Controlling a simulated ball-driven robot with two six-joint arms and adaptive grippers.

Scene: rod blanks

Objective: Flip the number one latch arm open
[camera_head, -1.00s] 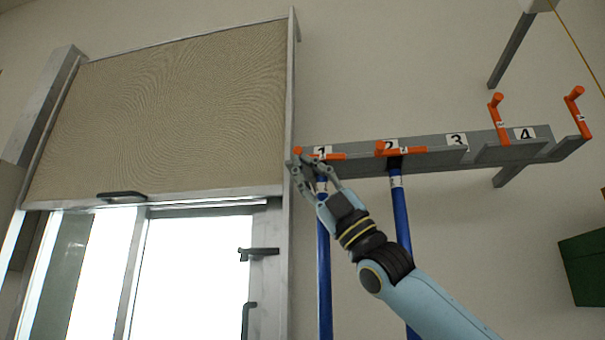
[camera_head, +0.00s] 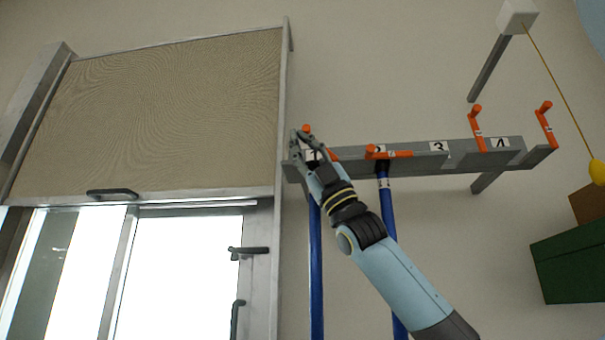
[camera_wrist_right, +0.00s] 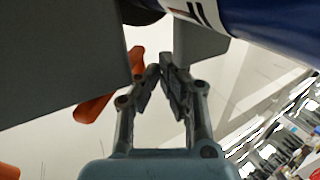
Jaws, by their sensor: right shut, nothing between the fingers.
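The number one latch arm (camera_head: 332,155) is orange and sits at the left end of the grey rack. Its knob end (camera_head: 307,129) is raised, so the arm looks tilted up, partly hidden behind my right gripper (camera_head: 299,138). That gripper is shut and empty, with its fingers beside the arm at the rack's left end. In the right wrist view the fingertips (camera_wrist_right: 161,68) are together, and an orange latch arm (camera_wrist_right: 95,106) shows just left of them. Whether they touch cannot be told. The left gripper is not in view.
The grey rack (camera_head: 455,160) carries numbers one to four. The number two latch arm (camera_head: 390,154) lies flat across its slot; arms three (camera_head: 477,125) and four (camera_head: 546,125) stand up. Blue rods (camera_head: 316,270) hang at slots one and two. A shuttered window frame (camera_head: 284,100) is left.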

